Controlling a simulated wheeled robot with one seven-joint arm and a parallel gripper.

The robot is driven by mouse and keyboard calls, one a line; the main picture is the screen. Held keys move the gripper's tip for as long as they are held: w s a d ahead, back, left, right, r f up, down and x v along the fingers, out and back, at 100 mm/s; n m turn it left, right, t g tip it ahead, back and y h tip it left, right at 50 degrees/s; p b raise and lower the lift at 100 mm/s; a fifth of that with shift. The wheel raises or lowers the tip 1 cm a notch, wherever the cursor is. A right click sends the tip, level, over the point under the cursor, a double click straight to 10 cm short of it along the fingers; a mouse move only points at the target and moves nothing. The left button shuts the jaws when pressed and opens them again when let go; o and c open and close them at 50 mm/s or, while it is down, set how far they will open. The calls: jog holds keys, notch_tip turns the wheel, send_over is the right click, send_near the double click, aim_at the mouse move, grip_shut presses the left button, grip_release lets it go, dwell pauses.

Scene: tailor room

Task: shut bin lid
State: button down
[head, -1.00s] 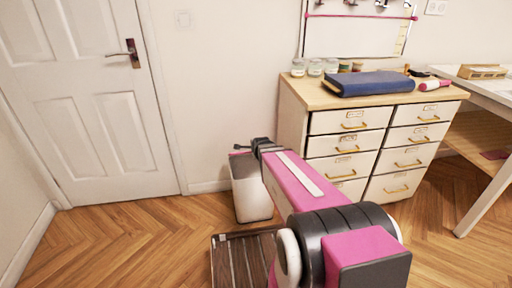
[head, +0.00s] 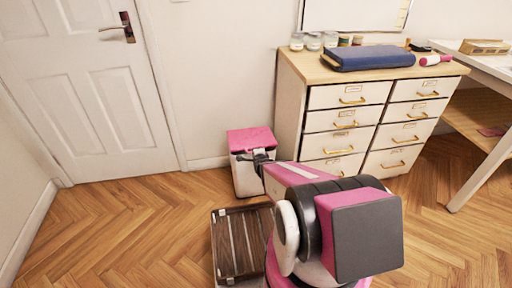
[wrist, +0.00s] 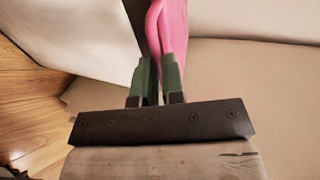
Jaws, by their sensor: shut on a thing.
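The bin (head: 247,178) is a white box standing on the floor between the door and the drawer cabinet. Its pink lid (head: 250,138) shows as a broad, flat-looking panel over the top in the head view. I cannot tell whether it is fully down. My gripper (head: 259,154) is at the lid's front right edge, partly hidden by my arm. In the wrist view, the green fingers of my gripper (wrist: 158,76) are closed around a pink, looped part of the lid (wrist: 174,28). A dark strip runs beside this part.
The drawer cabinet (head: 335,120) stands just right of the bin, with a blue folded item (head: 368,57) and jars on top. The floor (head: 130,230) at left is clear.

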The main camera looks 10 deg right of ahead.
jog(key=shift+s+f, duration=0.15)
jog(key=shift+f, duration=1.2)
jog(key=shift+s+f, duration=0.1)
jog(key=shift+f, duration=1.3)
jog(key=c, duration=1.2)
grip_release()
